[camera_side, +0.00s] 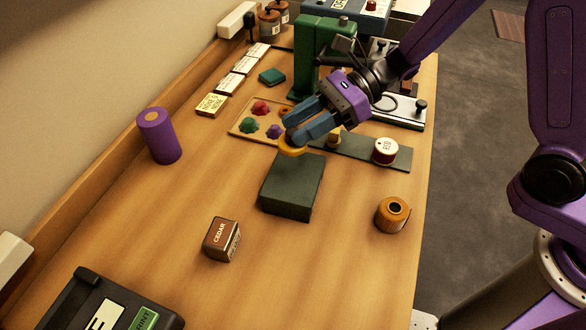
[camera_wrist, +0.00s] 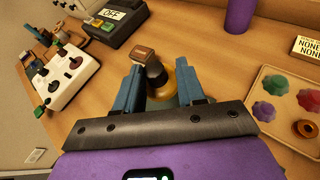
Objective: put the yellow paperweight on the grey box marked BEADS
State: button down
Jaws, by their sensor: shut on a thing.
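The yellow paperweight (camera_side: 291,151) is a round yellow disc at the fingertips of my gripper (camera_side: 294,138). In the wrist view its yellow side (camera_wrist: 189,80) shows beside a black knob, between the blue fingers (camera_wrist: 163,88). My gripper is shut on it. In the side view the paperweight overlaps the far edge of a dark grey box (camera_side: 290,189), near its far left corner. I cannot tell how high it is above the box or whether they touch. No BEADS marking is visible on the box faces in view.
A small brown CEDAR block (camera_side: 221,240) and a wooden ring-shaped pot (camera_side: 392,214) stand nearer. A tray of coloured pieces (camera_side: 243,128) lies behind. A purple cylinder (camera_side: 159,136) stands left. Table left of the box is clear.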

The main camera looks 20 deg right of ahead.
jog(key=shift+d+f, duration=0.15)
jog(key=shift+f, duration=1.85)
jog(key=shift+d+f, duration=0.1)
jog(key=shift+f, duration=1.85)
jog(key=c, duration=0.7)
grip_release()
jog(key=shift+o, duration=0.2)
jog(key=shift+d+r, duration=0.15)
jog(key=shift+d, duration=0.15)
jog(key=v, duration=1.1)
jog(key=shift+d, duration=0.15)
jog(key=shift+s+r, duration=0.15)
jog(key=shift+s, duration=0.05)
